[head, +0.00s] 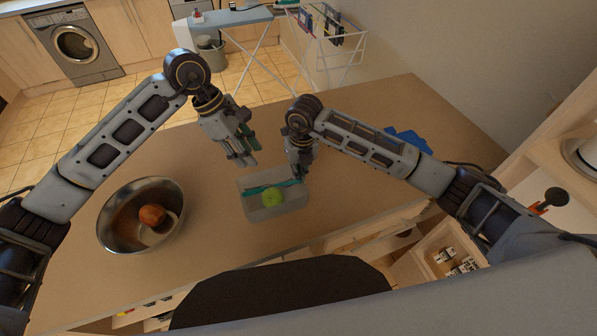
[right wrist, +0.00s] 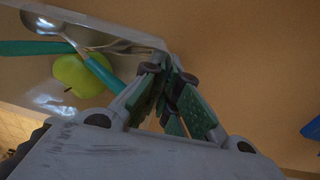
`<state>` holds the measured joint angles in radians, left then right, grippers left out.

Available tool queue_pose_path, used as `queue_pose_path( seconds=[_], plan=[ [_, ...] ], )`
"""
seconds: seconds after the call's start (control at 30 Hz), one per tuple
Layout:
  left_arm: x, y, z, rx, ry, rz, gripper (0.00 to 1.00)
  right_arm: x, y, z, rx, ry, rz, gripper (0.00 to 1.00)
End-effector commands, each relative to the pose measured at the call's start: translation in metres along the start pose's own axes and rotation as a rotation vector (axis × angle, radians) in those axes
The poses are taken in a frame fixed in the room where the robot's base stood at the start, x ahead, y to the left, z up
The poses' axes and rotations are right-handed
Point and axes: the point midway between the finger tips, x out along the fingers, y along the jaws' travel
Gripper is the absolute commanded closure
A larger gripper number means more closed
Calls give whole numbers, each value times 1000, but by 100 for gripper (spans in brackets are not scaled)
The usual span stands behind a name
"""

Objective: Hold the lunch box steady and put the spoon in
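The lunch box (head: 252,212) is a pale translucent tray on the counter. It holds a green apple (head: 272,197) and teal-handled cutlery. In the right wrist view the spoon (right wrist: 42,20) lies inside, its teal handle slanting past the apple (right wrist: 80,76) toward the box's near wall. A fork (right wrist: 122,47) with a teal handle lies across it. My right gripper (head: 300,168) is at the box's right rim; its fingers (right wrist: 172,68) are close together and appear to pinch the wall, though the contact is partly hidden. My left gripper (head: 243,158) is open and empty above and behind the box.
A metal bowl (head: 110,228) with an orange-brown round fruit (head: 152,216) and a pale item stands left of the box. A blue object (head: 408,139) lies at the back right, behind my right arm. The counter between bowl and box is clear.

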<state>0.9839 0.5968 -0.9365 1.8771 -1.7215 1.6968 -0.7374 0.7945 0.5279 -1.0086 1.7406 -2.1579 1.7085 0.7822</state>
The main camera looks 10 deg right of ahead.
Motion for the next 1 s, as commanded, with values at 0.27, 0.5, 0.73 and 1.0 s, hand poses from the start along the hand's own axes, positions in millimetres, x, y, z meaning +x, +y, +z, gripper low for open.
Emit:
queue_pose_path(
  seconds=[0.27,0.5,0.73,1.0],
  plan=[
    [0,0,0,0,0,0,65,0,0,0,0,-1,0,92],
    [0,0,0,0,0,0,65,0,0,0,0,0,0,70],
    [0,0,0,0,0,0,65,0,0,0,0,0,0,70],
    [0,0,0,0,0,0,65,-10,0,0,0,-2,1,70]
  ],
)
